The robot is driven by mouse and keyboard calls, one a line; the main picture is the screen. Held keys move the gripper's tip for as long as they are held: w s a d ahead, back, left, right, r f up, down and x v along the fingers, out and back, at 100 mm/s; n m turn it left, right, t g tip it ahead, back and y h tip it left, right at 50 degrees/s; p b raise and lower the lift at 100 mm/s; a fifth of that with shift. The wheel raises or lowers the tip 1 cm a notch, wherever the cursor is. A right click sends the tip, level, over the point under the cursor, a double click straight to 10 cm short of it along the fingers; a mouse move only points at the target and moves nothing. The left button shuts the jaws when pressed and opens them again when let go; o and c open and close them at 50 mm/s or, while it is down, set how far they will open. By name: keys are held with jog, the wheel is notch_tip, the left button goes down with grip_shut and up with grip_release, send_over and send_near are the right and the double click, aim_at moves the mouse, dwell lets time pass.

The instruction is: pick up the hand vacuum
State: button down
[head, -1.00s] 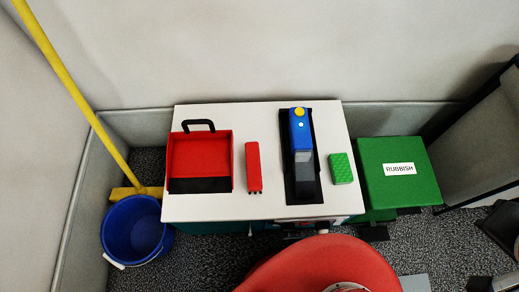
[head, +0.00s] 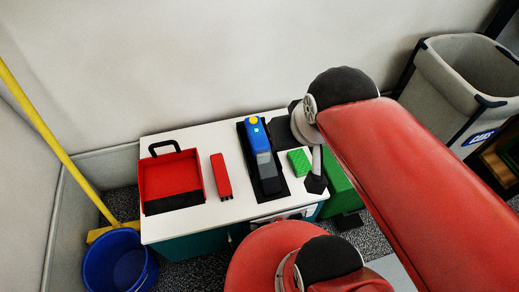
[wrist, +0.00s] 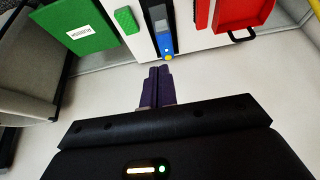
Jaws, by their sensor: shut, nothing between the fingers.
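The hand vacuum (head: 257,137) is blue with a yellow button and a grey front part. It lies in a black holder (head: 269,188) on the white-topped table. The wrist view shows it upside down at the top centre (wrist: 162,32). My gripper (wrist: 158,70) shows in the wrist view with its two dark purple fingers together and nothing between them. Its tips appear just below the vacuum's yellow-button end in that picture, apart from it; the height gap is unclear.
A red dustpan (head: 170,178), a red brush-like item (head: 221,176) and a green sponge (head: 299,162) share the table (head: 205,228). A green rubbish box (head: 338,190) is partly hidden by my arm. A blue bucket (head: 118,262) and yellow pole (head: 50,135) stand left, a grey bin (head: 455,85) right.

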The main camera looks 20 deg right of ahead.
aim_at(259, 139)
jog(key=shift+a, duration=0.1)
jog(key=c, duration=2.1)
grip_release()
